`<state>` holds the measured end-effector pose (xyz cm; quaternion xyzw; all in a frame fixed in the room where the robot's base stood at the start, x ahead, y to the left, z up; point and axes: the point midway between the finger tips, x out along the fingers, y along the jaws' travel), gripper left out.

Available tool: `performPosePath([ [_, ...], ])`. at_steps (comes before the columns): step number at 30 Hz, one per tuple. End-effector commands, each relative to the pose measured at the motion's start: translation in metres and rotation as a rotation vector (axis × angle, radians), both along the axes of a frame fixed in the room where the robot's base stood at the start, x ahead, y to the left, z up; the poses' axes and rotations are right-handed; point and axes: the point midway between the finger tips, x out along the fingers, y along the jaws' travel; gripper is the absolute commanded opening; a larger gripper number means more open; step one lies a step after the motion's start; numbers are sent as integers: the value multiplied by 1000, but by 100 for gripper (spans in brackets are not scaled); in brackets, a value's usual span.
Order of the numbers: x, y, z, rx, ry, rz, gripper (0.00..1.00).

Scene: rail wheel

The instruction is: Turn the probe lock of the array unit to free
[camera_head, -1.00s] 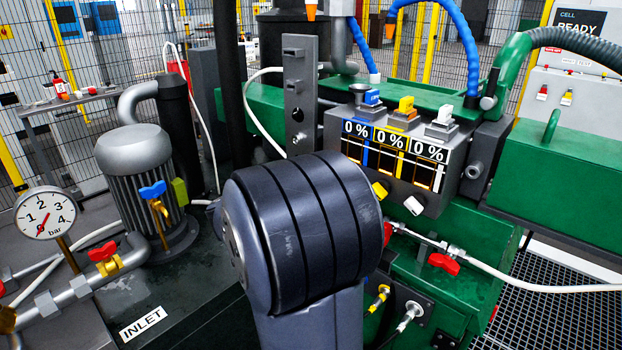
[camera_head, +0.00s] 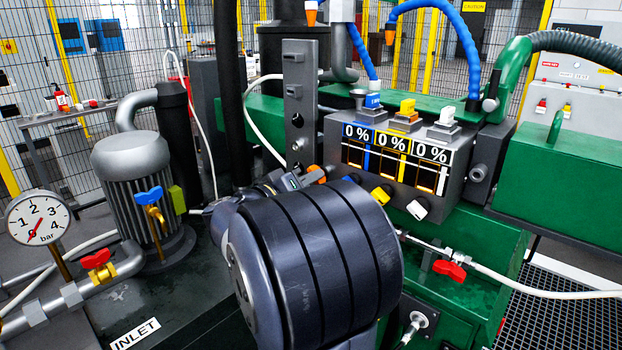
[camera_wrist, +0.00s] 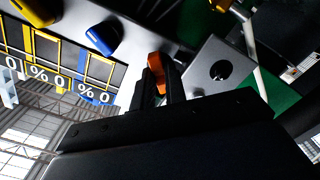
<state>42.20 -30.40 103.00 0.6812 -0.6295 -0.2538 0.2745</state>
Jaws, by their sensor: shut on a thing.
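An orange handle (camera_wrist: 156,72) sits between the black fingertips of my gripper (camera_wrist: 160,82) in the wrist view, and the jaws are shut on it. I take it for the probe lock; no label on it can be read. In the head view the orange handle (camera_head: 314,170) shows just past my gripper (camera_head: 300,181), left of the array unit (camera_head: 390,158). The unit has three displays reading 0 %. My dark arm link hides the lower part of this area. The handle's exact turn position is hard to tell.
A grey upright plate (camera_head: 299,95) with a hole stands close to my gripper; it also shows in the wrist view (camera_wrist: 222,75). Yellow (camera_head: 381,196) and white (camera_head: 417,210) knobs project below the displays. A red-handled valve (camera_head: 449,270) and white hose lie to the right.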

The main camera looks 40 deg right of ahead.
Motion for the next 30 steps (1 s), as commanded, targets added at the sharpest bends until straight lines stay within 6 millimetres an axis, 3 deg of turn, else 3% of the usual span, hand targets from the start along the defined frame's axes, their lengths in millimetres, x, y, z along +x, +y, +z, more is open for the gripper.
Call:
performPosePath([
  [30, 0, 0, -6, 22, -226, -1, 0],
])
